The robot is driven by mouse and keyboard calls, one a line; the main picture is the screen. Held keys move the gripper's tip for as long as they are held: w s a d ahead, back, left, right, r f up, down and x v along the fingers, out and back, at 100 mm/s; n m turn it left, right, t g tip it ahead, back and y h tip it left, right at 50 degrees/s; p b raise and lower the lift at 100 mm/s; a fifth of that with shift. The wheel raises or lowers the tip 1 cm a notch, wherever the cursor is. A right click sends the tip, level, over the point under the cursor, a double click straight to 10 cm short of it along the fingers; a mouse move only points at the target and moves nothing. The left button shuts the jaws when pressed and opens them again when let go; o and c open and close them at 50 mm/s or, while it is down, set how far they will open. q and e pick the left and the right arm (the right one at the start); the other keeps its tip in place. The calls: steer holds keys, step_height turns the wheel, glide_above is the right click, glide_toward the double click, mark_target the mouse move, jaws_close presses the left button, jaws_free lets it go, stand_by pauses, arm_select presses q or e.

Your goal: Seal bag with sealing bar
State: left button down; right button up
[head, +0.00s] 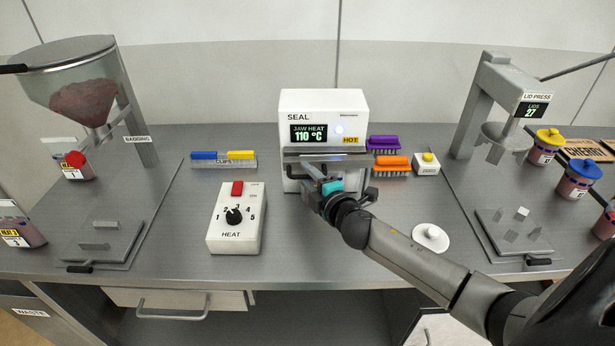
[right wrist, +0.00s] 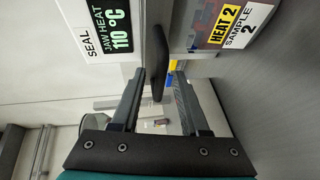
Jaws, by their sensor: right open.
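The white sealer (head: 323,108) stands at the back middle of the bench, its display reading jaw heat 110 °C beside a HOT label. Its grey sealing bar (head: 318,151) crosses the front, with a dark handle (head: 290,171) below. My right gripper (head: 314,170) is open in front of the sealer. In the right wrist view, the handle (right wrist: 158,62) shows between my open fingertips (right wrist: 160,75); contact cannot be told. A bag labelled HEAT 2, SAMPLE 2 (right wrist: 226,22) shows beside the sealer there; my arm mostly hides that area in the head view. My left gripper is not in view.
A heat dial box (head: 236,217) stands front left of the sealer, with clips (head: 224,158) behind it. A white round lid (head: 430,238) lies near my forearm.

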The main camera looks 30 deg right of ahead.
steer(key=shift+w, duration=0.3)
jaws_close()
stand_by(0.3)
stand_by(1.1)
